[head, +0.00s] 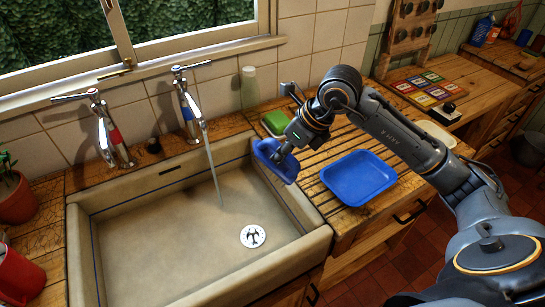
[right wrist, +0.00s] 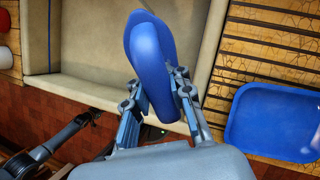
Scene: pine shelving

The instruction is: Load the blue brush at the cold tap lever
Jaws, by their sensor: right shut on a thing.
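The blue brush (head: 272,160) is held at the sink's right rim, just above or touching it; which, I cannot tell. My right gripper (head: 284,152) is shut on it, and in the right wrist view the brush (right wrist: 150,62) shows as a rounded blue shape between the fingers (right wrist: 160,100). The cold tap (head: 187,108) has a blue band and stands behind the sink. Its lever (head: 192,67) points right, clear of the brush. A thin stream (head: 213,170) runs from its spout into the sink (head: 150,225).
A red-banded tap (head: 112,132) stands left of the cold tap. A green sponge (head: 274,122) and a pale cup (head: 248,88) are behind the slatted drainboard. A blue tray (head: 357,178) lies on the slats. A drain (head: 252,236) is in the sink floor.

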